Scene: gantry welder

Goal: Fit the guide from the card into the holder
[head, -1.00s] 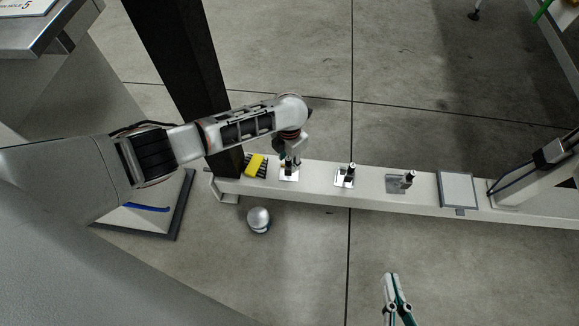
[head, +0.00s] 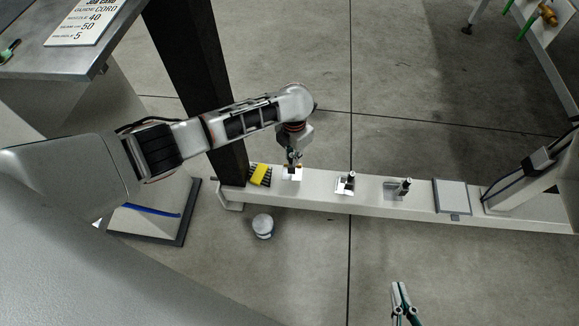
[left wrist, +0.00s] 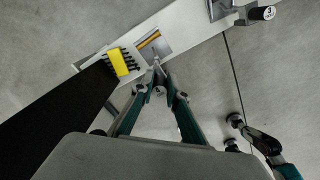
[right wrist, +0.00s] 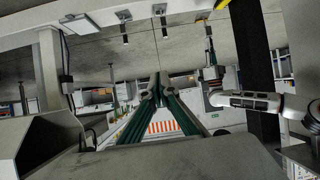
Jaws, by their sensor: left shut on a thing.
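The job card (head: 90,18) lies on the grey bench at top left in the head view; it reads guide cord, needle 40, with 50 and 5 below. My left gripper (head: 292,161) is shut on a small cylindrical guide, which shows between its fingertips in the left wrist view (left wrist: 160,90). It is over or beside the leftmost holder plate (head: 292,175), which shows a brass-coloured strip in the left wrist view (left wrist: 153,44). Whether the guide touches the plate is unclear. My right gripper (head: 400,289) hangs over the floor, with no object visible in it.
Two more plates with dark cylinders (head: 346,184) (head: 398,189) stand along the white beam (head: 320,197). A flat grey panel (head: 452,196) lies further right. A yellow block with black pegs (head: 260,174) sits left of the holder, by a dark post (head: 200,80). A white round object (head: 263,226) is below.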

